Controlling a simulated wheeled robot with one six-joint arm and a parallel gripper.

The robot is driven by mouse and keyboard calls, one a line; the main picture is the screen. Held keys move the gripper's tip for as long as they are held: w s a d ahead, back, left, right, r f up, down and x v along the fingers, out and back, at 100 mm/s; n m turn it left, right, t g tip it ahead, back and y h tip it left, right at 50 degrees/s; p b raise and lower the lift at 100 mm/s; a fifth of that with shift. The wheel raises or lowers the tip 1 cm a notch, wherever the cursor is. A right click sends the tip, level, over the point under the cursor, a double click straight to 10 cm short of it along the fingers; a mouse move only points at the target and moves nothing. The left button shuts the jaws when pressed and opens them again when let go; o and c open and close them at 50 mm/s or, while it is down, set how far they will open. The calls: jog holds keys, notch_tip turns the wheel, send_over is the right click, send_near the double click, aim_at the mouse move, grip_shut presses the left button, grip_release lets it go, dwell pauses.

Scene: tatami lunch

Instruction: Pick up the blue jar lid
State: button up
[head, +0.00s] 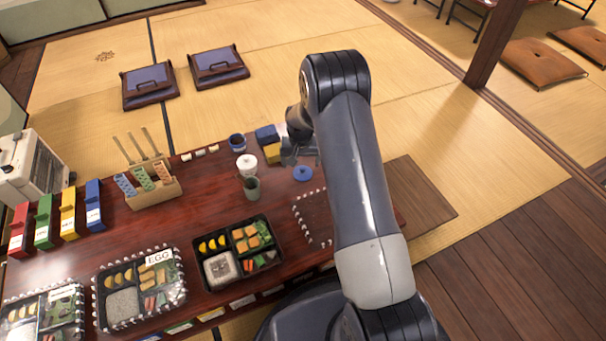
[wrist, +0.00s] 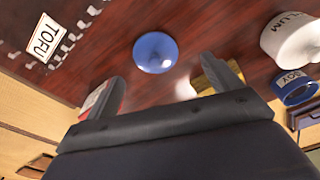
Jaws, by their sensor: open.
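The blue jar lid (head: 302,173) lies flat on the dark red table near its far right part, beside my arm. In the head view my gripper (head: 300,152) is above the table, just behind the lid and partly hidden by my arm.
A white jar marked PLUM (wrist: 292,38) and a blue jar marked SOY (wrist: 294,86) stand right of the lid in the wrist view. A TOFU label (wrist: 46,38) lies left. A green cup (head: 252,188) and open bento box (head: 226,282) stand left in the head view.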

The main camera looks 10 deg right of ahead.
aim_at(303, 169)
jog(key=f, duration=0.1)
jog(key=f+b, duration=0.1)
jog(key=f, duration=0.1)
jog(key=f+b, duration=0.1)
jog(key=f, duration=0.1)
jog(key=shift+w+d, duration=0.25)
jog(key=shift+d, duration=0.1)
jog(key=shift+r, duration=0.1)
jog(key=shift+c, duration=0.6)
jog(key=c, duration=0.9)
